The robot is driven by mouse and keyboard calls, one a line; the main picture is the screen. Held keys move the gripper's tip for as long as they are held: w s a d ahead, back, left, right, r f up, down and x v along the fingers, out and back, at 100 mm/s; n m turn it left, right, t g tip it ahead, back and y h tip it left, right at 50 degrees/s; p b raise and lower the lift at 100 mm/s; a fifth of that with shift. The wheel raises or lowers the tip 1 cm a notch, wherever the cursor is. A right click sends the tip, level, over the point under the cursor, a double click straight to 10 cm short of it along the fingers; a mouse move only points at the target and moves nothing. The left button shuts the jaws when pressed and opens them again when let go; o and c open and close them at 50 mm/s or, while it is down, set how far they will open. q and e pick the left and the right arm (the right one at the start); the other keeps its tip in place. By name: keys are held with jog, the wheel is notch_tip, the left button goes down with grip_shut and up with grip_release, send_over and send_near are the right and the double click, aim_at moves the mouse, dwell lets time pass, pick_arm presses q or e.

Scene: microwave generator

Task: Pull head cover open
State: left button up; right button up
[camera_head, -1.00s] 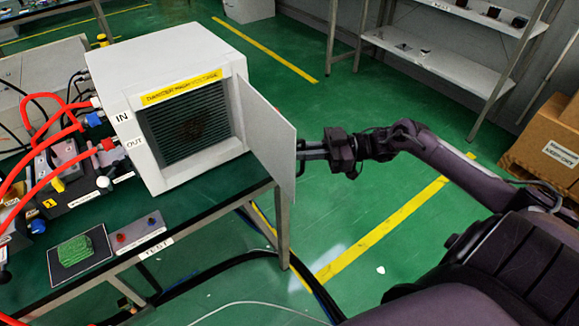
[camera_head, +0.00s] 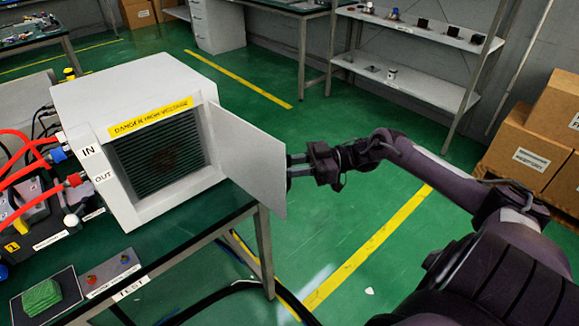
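The microwave generator is a white box (camera_head: 150,75) on the table at the left, with a yellow danger label and a dark slatted front opening. Its head cover, a flat white door panel (camera_head: 252,155), is hinged at the right side of the opening and stands swung out. My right gripper (camera_head: 292,169) is at the panel's outer right edge, partly hidden behind it. I cannot tell whether its fingers close on the panel or only touch it. My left gripper is not in view.
The table (camera_head: 205,225) carries red hoses, a control box (camera_head: 112,272) and a green block (camera_head: 42,296). A shelf (camera_head: 415,85) stands at the back and cardboard boxes (camera_head: 530,150) at the right. The green floor between them is clear.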

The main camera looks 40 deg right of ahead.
jog(key=shift+d, duration=0.1)
jog(key=b+v, duration=0.1)
jog(key=v, duration=0.6)
jog(key=shift+s+d+b, duration=0.15)
jog(key=shift+d+b, duration=0.1)
jog(key=shift+b, duration=0.05)
dwell(0.3)
